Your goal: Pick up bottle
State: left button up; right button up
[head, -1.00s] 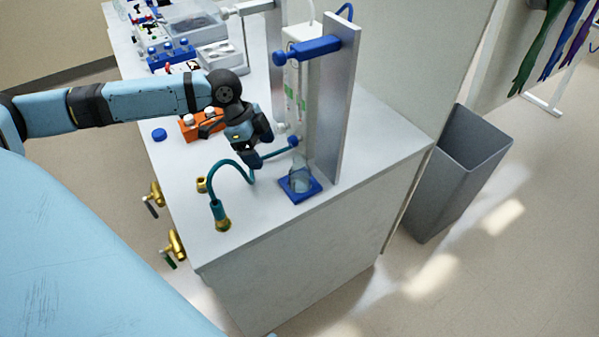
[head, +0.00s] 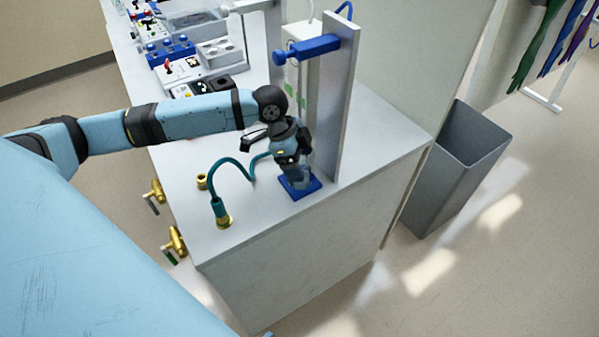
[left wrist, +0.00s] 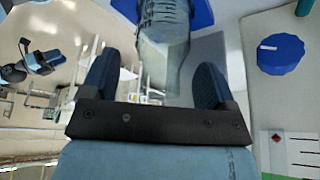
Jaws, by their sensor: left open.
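A clear, see-through bottle (head: 297,181) stands upright on a small blue square base (head: 307,191) near the front corner of the white bench. My left gripper (head: 291,158) is right over it and hides its upper part in the head view. In the left wrist view, the bottle (left wrist: 165,45) reaches down between the two spread dark fingers of the left gripper (left wrist: 155,75). A gap shows on the left finger's side; the right finger is close to the glass, and contact cannot be told. My right gripper is not in view.
A tall metal upright (head: 336,105) with a blue clamp (head: 312,47) stands just behind the bottle. A teal hose (head: 226,165) curves at its left. A blue knob-like cap (left wrist: 281,54) shows in the left wrist view. A grey bin (head: 460,165) stands right of the bench.

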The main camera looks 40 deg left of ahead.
pick_arm(q)
jog(key=c, duration=1.4)
